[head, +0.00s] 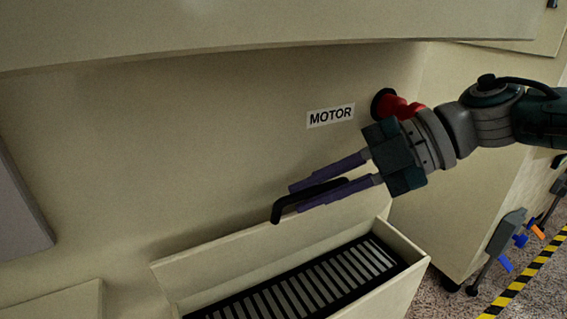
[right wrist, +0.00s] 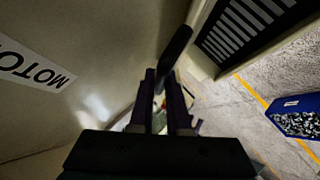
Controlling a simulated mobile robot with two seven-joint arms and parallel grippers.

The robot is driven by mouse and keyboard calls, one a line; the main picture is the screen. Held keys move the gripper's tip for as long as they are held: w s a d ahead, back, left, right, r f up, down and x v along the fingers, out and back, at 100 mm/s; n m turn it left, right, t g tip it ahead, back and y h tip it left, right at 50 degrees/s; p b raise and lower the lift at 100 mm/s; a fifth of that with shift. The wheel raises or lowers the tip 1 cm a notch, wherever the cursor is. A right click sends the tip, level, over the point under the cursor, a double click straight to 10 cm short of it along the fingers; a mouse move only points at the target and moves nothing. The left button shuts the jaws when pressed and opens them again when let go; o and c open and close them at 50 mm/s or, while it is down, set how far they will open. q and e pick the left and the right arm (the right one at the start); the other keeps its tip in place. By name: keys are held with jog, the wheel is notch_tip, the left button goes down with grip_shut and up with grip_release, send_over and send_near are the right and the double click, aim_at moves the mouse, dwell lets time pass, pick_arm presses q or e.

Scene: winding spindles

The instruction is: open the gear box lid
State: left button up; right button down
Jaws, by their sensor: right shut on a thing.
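My right gripper (head: 297,198) comes in from the right, in front of the cream machine face (head: 200,140). Its purple fingers are shut on a black bent bar (head: 282,207), whose angled end sticks out past the fingertips. In the right wrist view, the bar (right wrist: 177,45) extends beyond the fingers (right wrist: 160,78). I cannot tell whether the bar is loose or fixed to something. No part is clearly recognisable as the gear box lid. My left gripper is not in view.
An open cream box (head: 415,247) with a black slatted rack (head: 340,278) lies below the gripper. A MOTOR label (head: 331,116) and a red knob (head: 396,106), partly hidden by my arm, are on the face. A blue bin (right wrist: 300,122) stands on the floor.

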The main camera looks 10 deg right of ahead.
dwell(0.3)
jog(key=c, duration=0.9)
grip_release()
jog(key=shift+d+r, duration=0.25)
jog(key=shift+d, duration=0.1)
jog(key=v, duration=0.9)
jog(key=shift+s, duration=0.1)
